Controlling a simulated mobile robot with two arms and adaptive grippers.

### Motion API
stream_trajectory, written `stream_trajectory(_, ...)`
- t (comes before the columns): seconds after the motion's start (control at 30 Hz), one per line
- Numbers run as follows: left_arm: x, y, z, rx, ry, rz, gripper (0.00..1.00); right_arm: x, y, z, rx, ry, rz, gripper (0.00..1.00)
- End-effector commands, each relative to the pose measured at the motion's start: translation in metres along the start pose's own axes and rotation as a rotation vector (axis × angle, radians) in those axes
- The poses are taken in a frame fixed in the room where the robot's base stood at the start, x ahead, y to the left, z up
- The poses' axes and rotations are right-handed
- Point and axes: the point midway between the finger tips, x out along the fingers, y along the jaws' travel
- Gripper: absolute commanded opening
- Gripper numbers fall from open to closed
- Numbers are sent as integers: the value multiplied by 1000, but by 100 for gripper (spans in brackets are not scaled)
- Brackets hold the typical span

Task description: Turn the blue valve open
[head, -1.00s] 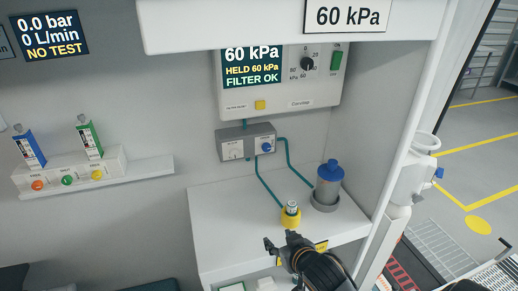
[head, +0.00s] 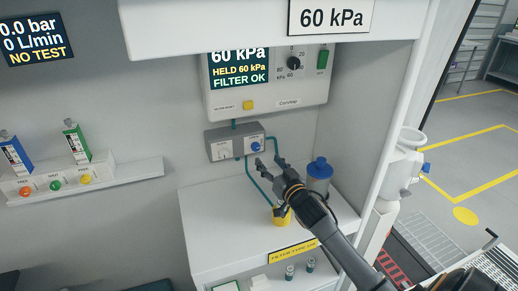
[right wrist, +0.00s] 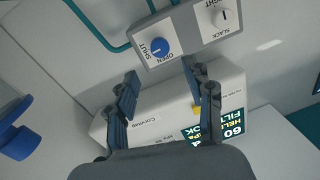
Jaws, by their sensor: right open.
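The blue valve (head: 255,146) is a small round knob on the right half of a grey box (head: 216,149) on the back wall. In the right wrist view, the blue valve (right wrist: 160,46) sits between the labels OPEN and SHUT; I cannot tell its setting for certain. My right gripper (head: 269,162) is open and empty, in front of and a little below the valve in the head view. In the right wrist view, my right gripper's fingertips (right wrist: 160,75) are spread to either side, apart from the knob. My left gripper is not in view.
A white knob (right wrist: 222,18) marked SLACK and TIGHT is beside the valve. Teal tubes (head: 251,184) run down from the box. A blue-lidded canister (head: 319,167) stands close right of my gripper. The yellow fitting (head: 281,217) is partly hidden by my arm.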

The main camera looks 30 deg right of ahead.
Motion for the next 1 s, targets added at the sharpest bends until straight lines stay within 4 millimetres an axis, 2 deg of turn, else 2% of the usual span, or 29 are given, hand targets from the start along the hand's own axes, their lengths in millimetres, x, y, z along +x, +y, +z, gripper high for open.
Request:
stream_trajectory(0.03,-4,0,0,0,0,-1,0,11,0,-3,0,2,1,52)
stream_trajectory(0.2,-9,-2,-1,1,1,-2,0,41,0,-2,0,0,1,52)
stream_trajectory(0.4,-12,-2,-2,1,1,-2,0,67,0,-1,0,-1,0,52)
stream_trajectory(0.6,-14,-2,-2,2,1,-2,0,79,0,0,0,-1,0,52)
stream_trajectory(0.9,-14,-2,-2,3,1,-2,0,81,0,1,0,-2,0,52)
stream_trajectory(0.93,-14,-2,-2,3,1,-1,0,81,0,1,-1,-2,0,50)
stream_trajectory(1.0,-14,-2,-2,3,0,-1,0,80,0,1,-1,-2,0,36)
